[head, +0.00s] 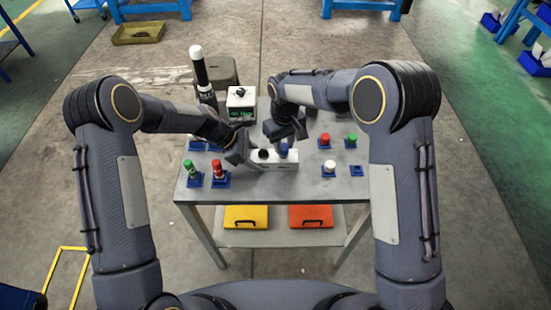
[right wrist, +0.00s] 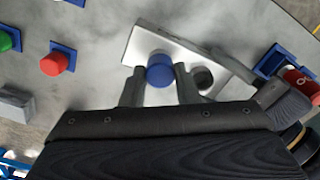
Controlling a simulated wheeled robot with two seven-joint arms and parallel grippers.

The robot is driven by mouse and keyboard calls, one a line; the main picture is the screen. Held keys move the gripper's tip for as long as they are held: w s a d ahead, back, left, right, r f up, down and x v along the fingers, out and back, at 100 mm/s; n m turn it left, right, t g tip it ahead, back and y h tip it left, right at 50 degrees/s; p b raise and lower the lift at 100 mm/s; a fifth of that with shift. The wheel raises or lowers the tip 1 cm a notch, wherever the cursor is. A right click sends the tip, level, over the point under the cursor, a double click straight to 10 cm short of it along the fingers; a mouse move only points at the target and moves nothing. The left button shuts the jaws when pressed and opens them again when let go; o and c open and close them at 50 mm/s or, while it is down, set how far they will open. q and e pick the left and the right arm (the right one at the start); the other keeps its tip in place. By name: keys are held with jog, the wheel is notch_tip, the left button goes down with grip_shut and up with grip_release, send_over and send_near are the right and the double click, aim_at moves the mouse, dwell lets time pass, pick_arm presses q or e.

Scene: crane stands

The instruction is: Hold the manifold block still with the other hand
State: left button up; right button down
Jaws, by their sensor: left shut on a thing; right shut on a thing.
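The manifold block (head: 280,166) is a long white block lying on the grey table, with a dark round port (head: 263,154) near its left end. The block also shows in the right wrist view (right wrist: 218,70). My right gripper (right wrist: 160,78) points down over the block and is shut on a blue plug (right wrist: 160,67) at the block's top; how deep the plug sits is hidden. My left gripper (head: 250,158) is at the block's left end and shut on it; the exact contact is partly hidden.
Red and green plugs in blue holders stand front left, among them a red one (head: 218,168). Red (head: 325,140), green (head: 352,139) and white (head: 329,166) plugs stand right. A black-and-white bottle (head: 202,75) and a small device (head: 241,103) stand at the back left.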

jog(key=n, duration=0.5)
jog(key=shift+r, duration=0.1)
jog(key=n, duration=0.4)
jog(key=shift+r, duration=0.1)
jog(key=shift+r, duration=0.15)
jog(key=shift+r, duration=1.75)
